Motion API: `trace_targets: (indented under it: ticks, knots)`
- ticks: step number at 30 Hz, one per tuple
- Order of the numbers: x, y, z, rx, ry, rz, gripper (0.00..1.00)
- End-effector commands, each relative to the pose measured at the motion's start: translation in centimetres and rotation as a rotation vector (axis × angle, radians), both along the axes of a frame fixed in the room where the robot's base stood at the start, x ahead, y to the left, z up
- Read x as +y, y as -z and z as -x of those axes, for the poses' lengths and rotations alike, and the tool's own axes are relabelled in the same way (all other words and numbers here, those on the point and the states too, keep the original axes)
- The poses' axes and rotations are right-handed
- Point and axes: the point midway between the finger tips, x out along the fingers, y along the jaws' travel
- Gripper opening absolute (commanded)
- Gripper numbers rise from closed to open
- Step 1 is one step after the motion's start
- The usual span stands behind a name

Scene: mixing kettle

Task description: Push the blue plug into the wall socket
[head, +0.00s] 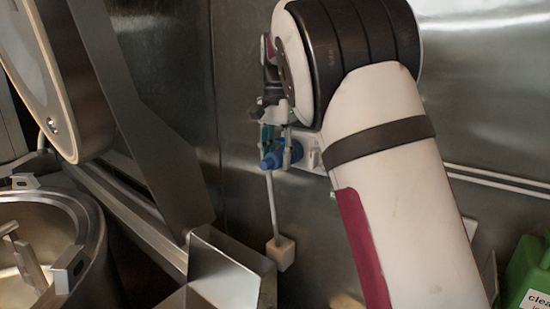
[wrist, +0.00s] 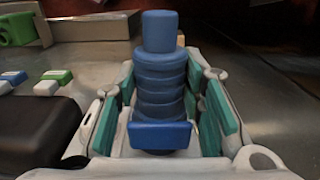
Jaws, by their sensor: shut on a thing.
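The blue plug (head: 273,159) is held between the fingers of my gripper (head: 280,140), close to the metal wall in the head view. In the wrist view the plug (wrist: 160,85) stands between the two teal finger pads of my gripper (wrist: 165,105). Its ribbed round body and wider flat blue part show there. My arm covers much of the wall behind the gripper in the head view. I cannot make out the wall socket clearly, nor tell whether the plug touches it.
A white cord hangs below the gripper to a pale block (head: 281,253). A steel kettle (head: 90,235) with a raised lid (head: 50,80) stands at left. A green container (head: 528,270) is at lower right. A dark object (wrist: 40,125) lies left in the wrist view.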

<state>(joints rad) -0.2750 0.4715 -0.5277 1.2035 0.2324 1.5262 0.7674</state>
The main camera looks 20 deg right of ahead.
Motion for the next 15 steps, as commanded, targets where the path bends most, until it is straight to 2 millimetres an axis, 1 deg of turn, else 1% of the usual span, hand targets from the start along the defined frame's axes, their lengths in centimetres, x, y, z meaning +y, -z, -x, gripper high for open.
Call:
trace_targets:
  ticks: [15]
  knots:
    - [-0.32, -0.05, -0.25, -0.004, 0.000, 0.002, 0.07]
